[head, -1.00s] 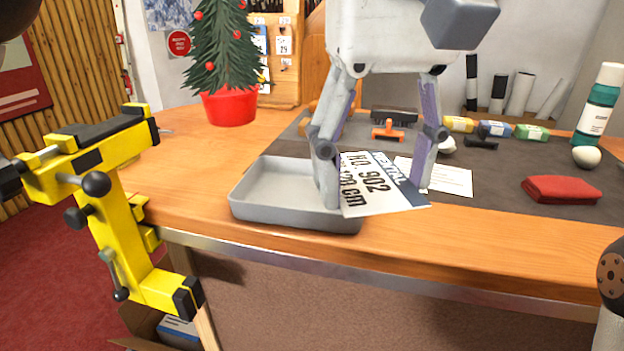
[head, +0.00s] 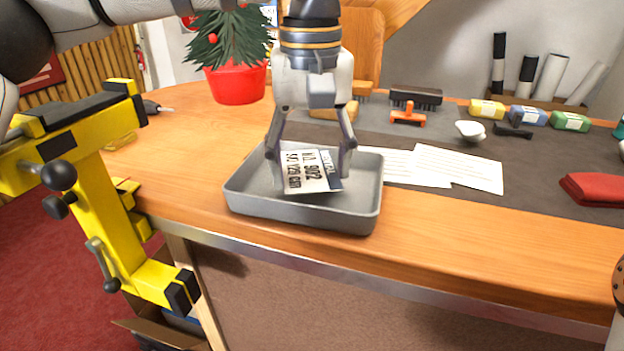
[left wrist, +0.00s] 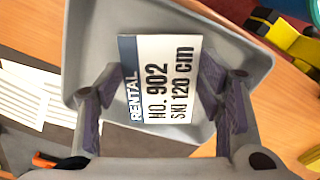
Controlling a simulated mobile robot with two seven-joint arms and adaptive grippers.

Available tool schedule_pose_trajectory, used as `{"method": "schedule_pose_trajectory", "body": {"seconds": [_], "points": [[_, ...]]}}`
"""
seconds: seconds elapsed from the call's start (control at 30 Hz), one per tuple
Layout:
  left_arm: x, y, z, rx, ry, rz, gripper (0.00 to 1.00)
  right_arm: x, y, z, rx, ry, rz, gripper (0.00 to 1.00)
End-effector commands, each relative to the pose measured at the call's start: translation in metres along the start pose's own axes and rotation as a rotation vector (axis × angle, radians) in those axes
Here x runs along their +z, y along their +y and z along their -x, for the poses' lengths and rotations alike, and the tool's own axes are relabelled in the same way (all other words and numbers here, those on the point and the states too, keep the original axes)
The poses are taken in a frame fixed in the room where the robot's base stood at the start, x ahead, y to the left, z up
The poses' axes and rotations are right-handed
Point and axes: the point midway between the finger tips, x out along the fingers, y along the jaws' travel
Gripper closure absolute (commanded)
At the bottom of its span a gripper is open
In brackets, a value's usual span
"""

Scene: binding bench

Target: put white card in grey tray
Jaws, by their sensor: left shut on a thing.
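The white card (head: 308,172) has a blue band and printed "RENTAL NO. 902 SKI 120 cm". My left gripper (head: 310,162) comes down from above with its fingers on either side of the card and is shut on it. The card is inside the outline of the grey tray (head: 300,211), a little tilted; I cannot tell whether it touches the tray floor. In the left wrist view the card (left wrist: 158,80) lies between the fingers (left wrist: 150,90), over the tray (left wrist: 247,62). My right gripper is not in view.
White paper sheets (head: 458,170) lie right of the tray on the dark mat (head: 520,205). A potted tree (head: 237,84) stands behind the tray. A yellow clamp stand (head: 105,200) is at the left. The bench's front edge is near the tray.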

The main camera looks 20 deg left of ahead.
Motion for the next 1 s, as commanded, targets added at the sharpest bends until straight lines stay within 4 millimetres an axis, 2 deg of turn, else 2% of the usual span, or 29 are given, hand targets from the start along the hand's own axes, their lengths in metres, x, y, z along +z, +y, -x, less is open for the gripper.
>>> {"method": "schedule_pose_trajectory", "body": {"seconds": [0.03,0.1,0.17,0.47,0.5,0.57,0.87,0.93,1.0], "points": [[0.0,-0.001,-0.015,-0.006,-0.006,0.0,0.49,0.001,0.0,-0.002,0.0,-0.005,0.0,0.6],[0.001,-0.001,-0.028,-0.005,-0.005,0.0,0.49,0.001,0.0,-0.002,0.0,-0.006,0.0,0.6],[0.001,0.0,-0.032,-0.002,-0.003,0.0,0.49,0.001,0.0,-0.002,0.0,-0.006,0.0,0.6],[0.001,0.0,-0.033,-0.002,0.0,0.001,0.49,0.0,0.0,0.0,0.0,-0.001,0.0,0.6],[0.001,0.0,-0.033,-0.002,0.0,0.001,0.3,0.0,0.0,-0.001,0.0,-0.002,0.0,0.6],[0.001,0.0,-0.033,-0.002,-0.001,0.001,0.19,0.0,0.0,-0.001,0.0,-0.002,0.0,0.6],[0.001,0.0,-0.033,-0.002,-0.001,0.001,0.19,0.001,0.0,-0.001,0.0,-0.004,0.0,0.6],[0.001,0.001,-0.027,0.0,-0.001,0.002,0.19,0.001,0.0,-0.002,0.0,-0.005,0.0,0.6],[0.0,0.001,-0.012,0.001,0.002,0.004,0.19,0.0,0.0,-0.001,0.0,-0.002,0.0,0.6]]}}
